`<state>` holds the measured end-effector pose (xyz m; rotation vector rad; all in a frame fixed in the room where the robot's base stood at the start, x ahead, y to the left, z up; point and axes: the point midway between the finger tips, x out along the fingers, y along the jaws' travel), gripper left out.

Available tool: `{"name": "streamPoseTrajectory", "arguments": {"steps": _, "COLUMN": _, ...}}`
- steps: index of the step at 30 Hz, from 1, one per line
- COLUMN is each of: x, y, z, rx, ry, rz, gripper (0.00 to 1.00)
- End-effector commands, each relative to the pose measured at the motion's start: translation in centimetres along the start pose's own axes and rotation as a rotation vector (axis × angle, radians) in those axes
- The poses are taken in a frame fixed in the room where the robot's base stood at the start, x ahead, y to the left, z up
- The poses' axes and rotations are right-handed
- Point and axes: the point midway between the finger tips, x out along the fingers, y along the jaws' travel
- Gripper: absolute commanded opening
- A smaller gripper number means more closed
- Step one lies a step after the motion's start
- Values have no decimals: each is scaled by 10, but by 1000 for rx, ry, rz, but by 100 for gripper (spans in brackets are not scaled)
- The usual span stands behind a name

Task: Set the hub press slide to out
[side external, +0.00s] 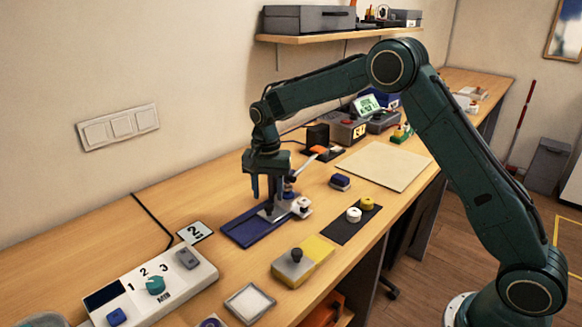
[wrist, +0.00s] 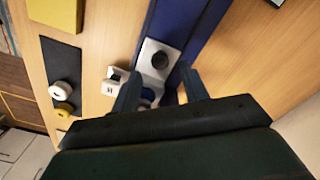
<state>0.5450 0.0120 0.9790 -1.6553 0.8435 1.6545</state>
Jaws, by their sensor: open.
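The hub press has a dark blue base (side external: 240,232) lying on the bench. A light grey slide plate (side external: 270,214) sits on it, toward its right end in the side view. In the wrist view the slide plate (wrist: 151,70) carries a round black knob (wrist: 159,60), and the blue base (wrist: 200,25) runs on past it toward the top. My gripper (side external: 264,198) points down over the press, jaws apart. In the wrist view my gripper (wrist: 161,72) has its fingertips either side of the slide plate, near the knob. I cannot tell whether they touch it.
A white part (side external: 302,205) stands beside the press. A black mat (side external: 343,231) with white and yellow round parts lies to its right. A grey block with a black knob (side external: 296,255) on a yellow plate is in front. A numbered switch panel (side external: 150,285) is at the front left.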

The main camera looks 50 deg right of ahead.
Motion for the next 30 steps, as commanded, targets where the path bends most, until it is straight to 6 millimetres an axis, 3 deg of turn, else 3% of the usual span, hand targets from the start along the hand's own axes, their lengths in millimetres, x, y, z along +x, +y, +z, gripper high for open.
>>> {"name": "streamPoseTrajectory", "arguments": {"steps": 9, "x": 33, "y": 0, "z": 0, "rx": 0, "ry": -1, "rz": 2, "gripper": 44}}
{"name": "streamPoseTrajectory", "arguments": {"steps": 21, "x": 37, "y": 0, "z": 0, "rx": 0, "ry": 0, "rz": 0, "gripper": 44}}
{"name": "streamPoseTrajectory", "arguments": {"steps": 28, "x": 37, "y": 0, "z": 0, "rx": 0, "ry": 0, "rz": 0, "gripper": 0}}
{"name": "streamPoseTrajectory", "arguments": {"steps": 30, "x": 37, "y": 0, "z": 0, "rx": 0, "ry": 0, "rz": 0, "gripper": 0}}
